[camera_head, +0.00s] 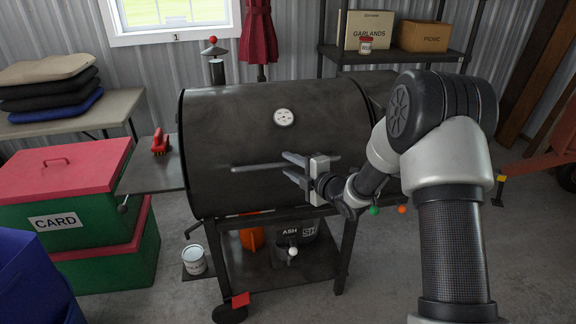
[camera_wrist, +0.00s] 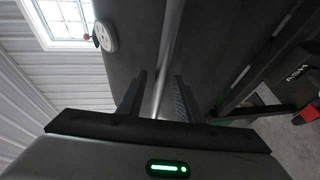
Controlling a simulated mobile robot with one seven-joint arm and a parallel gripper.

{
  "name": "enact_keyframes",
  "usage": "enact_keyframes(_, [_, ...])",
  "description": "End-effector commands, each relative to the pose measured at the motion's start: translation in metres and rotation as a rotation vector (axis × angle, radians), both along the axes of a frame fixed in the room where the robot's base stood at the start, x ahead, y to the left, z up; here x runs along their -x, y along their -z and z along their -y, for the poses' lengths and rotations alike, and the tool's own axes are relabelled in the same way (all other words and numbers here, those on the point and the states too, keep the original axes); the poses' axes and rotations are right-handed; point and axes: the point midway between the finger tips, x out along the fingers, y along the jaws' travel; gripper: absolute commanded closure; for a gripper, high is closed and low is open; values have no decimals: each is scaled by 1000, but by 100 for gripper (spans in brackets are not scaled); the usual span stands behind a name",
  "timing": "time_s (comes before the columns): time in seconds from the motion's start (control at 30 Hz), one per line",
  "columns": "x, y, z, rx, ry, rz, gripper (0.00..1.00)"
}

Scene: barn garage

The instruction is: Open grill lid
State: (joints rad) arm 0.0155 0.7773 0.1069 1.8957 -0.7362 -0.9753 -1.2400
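The black barrel grill lid (camera_head: 235,130) is closed, with a round white gauge (camera_head: 284,117) on its front. The lid's straight metal handle (camera_head: 255,167) runs across the lower front. My gripper (camera_head: 290,167) is at the right part of the handle, with its two fingers pointing left toward the lid. In the wrist view the handle (camera_wrist: 168,60) runs between the two open fingertips (camera_wrist: 155,92), with a gap on each side. The gauge also shows in the wrist view (camera_wrist: 105,36) at the upper left. I cannot tell whether a finger touches the handle.
A side shelf (camera_head: 155,172) with a red brush (camera_head: 160,142) juts from the grill's left. Red and green boxes (camera_head: 65,180) stand left of it. A lower shelf (camera_head: 262,275) holds an ash bucket (camera_head: 295,235). A rack (camera_head: 350,52) stands behind on the right.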

Motion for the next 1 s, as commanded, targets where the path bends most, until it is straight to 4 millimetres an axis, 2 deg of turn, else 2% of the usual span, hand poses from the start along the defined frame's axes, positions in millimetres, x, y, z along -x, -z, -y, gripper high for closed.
enact_keyframes(0.13, [-10,3,-8,0,0,0,67])
enact_keyframes(0.47, [-13,3,-10,0,0,-1,67])
enact_keyframes(0.67, [-13,3,-10,0,0,-1,100])
enact_keyframes(1.0, [-12,-4,-10,1,1,-8,100])
